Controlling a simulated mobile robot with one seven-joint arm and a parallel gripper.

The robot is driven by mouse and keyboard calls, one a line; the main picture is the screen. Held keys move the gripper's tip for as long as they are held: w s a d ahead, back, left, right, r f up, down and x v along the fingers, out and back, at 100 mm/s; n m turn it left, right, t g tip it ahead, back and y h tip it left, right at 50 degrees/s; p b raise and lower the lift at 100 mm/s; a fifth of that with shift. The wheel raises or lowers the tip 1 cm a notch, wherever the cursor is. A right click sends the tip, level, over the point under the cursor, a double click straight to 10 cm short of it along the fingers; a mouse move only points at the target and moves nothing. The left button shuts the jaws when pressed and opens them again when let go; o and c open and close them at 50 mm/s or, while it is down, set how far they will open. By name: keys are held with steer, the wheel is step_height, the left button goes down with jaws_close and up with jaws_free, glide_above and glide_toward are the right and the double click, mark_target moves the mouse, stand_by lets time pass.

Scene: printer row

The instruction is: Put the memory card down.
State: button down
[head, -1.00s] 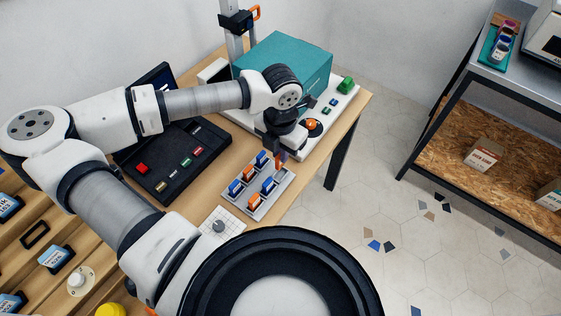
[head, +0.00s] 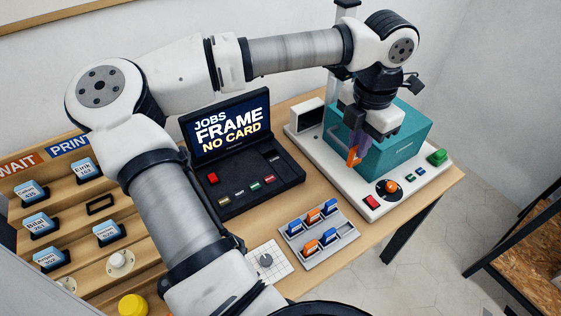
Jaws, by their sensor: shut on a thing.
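My gripper (head: 359,138) is up in front of the teal box (head: 402,143) of the machine at the back right. It is shut on an orange memory card (head: 354,155), held in the air above the machine's white base. The fingers partly hide the card. Below and to the left, the grey card tray (head: 322,262) stands on the table with several blue and orange cards upright in it. Its slot at the right (head: 346,228) is empty. The dark console's screen (head: 229,126) reads "JOBS FRAME NO CARD".
The white machine base (head: 336,172) carries a red button, an orange knob (head: 392,186) and a green button. The black console (head: 249,182) has small coloured keys. A white gridded pad (head: 268,272) lies left of the tray. Wooden racks with labelled blue cards are at the left.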

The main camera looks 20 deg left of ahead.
steer(key=w+a+b, duration=0.4)
steer(key=w+a, duration=0.2)
steer(key=a, duration=0.6)
steer(key=w+a+b, duration=0.4)
steer(key=w+a, duration=0.1)
steer(key=a, duration=0.7)
steer(key=f+p, duration=0.1)
steer(key=f, duration=0.8)
steer(key=f+p, duration=0.1)
steer(key=f, duration=0.9)
steer(key=shift+w+a+f, duration=0.15)
steer(key=shift+w+f, duration=0.05)
steer(key=shift+f, duration=0.1)
steer(key=shift+f, duration=0.2)
steer(key=c, duration=1.5)
jaws_free()
step_height(320, 180, up, 12)
steer(key=shift+r+b, duration=0.25)
steer(key=shift+b, duration=0.2)
